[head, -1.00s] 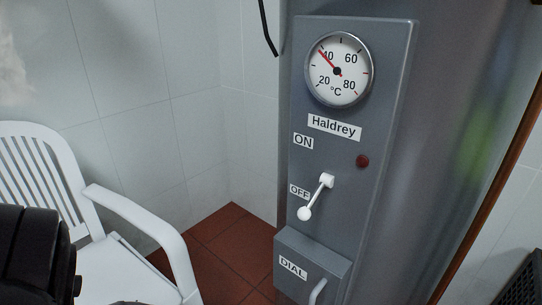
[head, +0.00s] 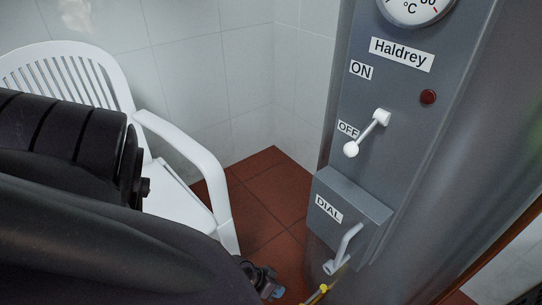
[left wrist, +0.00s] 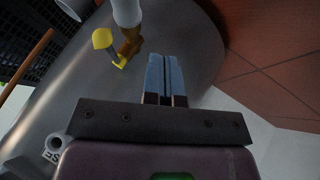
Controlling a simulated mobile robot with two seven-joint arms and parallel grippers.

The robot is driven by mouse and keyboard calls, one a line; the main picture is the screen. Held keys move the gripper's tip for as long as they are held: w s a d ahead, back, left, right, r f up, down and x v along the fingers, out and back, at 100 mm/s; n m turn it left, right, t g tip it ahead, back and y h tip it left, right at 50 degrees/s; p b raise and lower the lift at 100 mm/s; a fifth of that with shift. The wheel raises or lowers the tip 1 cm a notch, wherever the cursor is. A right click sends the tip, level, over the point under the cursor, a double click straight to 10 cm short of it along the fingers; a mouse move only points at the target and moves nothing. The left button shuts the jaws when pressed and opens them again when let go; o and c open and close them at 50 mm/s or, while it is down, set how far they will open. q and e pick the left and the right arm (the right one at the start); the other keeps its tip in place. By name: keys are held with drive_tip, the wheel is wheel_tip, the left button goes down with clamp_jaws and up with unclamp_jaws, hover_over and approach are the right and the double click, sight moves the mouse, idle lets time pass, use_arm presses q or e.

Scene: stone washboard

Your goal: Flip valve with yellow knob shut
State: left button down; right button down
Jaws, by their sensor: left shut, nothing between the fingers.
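The valve's yellow knob (head: 323,288) shows at the bottom edge of the head view, below the grey heater panel. In the left wrist view the yellow knob (left wrist: 102,39) sits on a short lever from a brass valve body (left wrist: 130,45), under a white pipe (left wrist: 126,12). My left gripper (head: 276,292) is low in the head view, left of the knob and apart from it. In the left wrist view its blue fingers (left wrist: 167,75) are together with nothing between them, and the knob is to their left. My right gripper is not in view.
The grey heater (head: 400,170) carries a white ON/OFF lever (head: 365,134) pointing to OFF, and a DIAL box (head: 350,205) with a pale handle (head: 343,250). A white plastic chair (head: 185,140) stands at the left. Red floor tiles (head: 265,195) are clear between them.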

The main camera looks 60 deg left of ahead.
sight(312, 298)
use_arm(q)
drive_tip(key=w+d, duration=0.1)
drive_tip(key=d+p, duration=0.1)
drive_tip(key=w+d+p, duration=0.1)
drive_tip(key=d, duration=0.1)
drive_tip(key=shift+w+f, duration=0.25)
drive_tip(key=shift+w, duration=0.1)
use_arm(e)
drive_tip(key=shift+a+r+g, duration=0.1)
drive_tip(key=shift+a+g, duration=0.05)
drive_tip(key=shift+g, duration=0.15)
use_arm(q)
drive_tip(key=shift+d, duration=0.1)
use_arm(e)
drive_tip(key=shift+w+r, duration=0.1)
